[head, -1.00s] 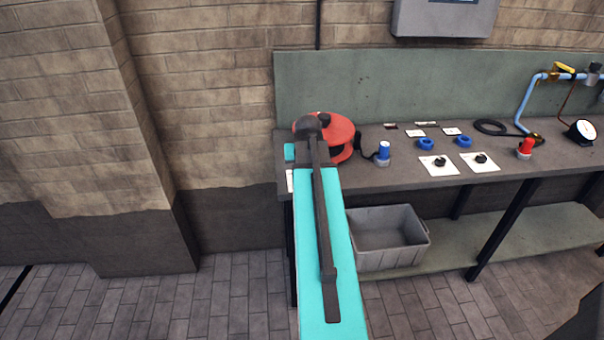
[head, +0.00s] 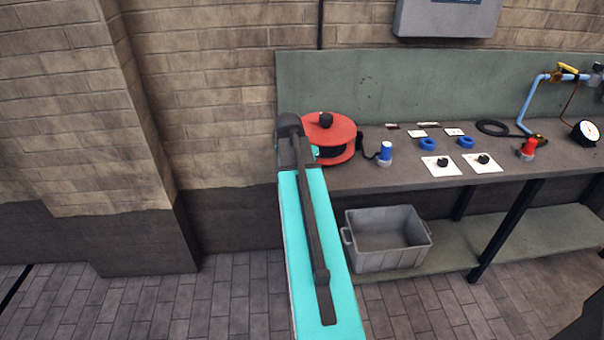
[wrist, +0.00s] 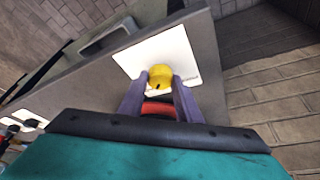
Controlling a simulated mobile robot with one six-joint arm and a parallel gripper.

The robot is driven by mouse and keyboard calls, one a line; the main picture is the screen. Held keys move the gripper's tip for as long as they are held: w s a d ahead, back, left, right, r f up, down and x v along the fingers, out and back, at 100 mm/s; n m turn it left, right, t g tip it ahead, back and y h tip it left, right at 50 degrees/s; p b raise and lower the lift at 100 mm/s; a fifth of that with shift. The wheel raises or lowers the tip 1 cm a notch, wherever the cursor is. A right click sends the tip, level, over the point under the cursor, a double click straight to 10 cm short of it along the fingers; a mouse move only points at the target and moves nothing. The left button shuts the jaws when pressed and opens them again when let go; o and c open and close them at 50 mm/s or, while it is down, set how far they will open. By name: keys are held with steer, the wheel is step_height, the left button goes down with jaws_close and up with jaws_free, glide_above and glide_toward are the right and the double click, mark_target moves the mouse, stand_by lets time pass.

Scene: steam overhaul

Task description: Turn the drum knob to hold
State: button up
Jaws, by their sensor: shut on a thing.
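A round yellow knob (wrist: 160,74) with a dark mark on its near side sits on a white plate (wrist: 180,50) in the wrist view. The plate carries small lettering that I cannot read. My gripper (wrist: 159,82) has one finger on each side of the knob and is shut on it. A red patch shows between the fingers, closer to the palm. In the head view my arm covers the left end of the bench, so the knob, its plate and my fingertips are hidden there.
A red drum (head: 345,132) with a black knob stands close right of my wrist. A blue-capped fitting (head: 386,152), blue rings and two black knobs on white plates lie farther right on the bench (head: 385,178). A grey bin (head: 390,245) sits below.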

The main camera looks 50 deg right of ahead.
steer(key=shift+a, duration=0.1)
stand_by(0.3)
steer(key=o, duration=1.1)
steer(key=shift+c, duration=0.2)
steer(key=shift+r, duration=0.1)
steer(key=b+v, duration=0.2)
steer(key=v, duration=1.1)
steer(key=shift+r, duration=0.25)
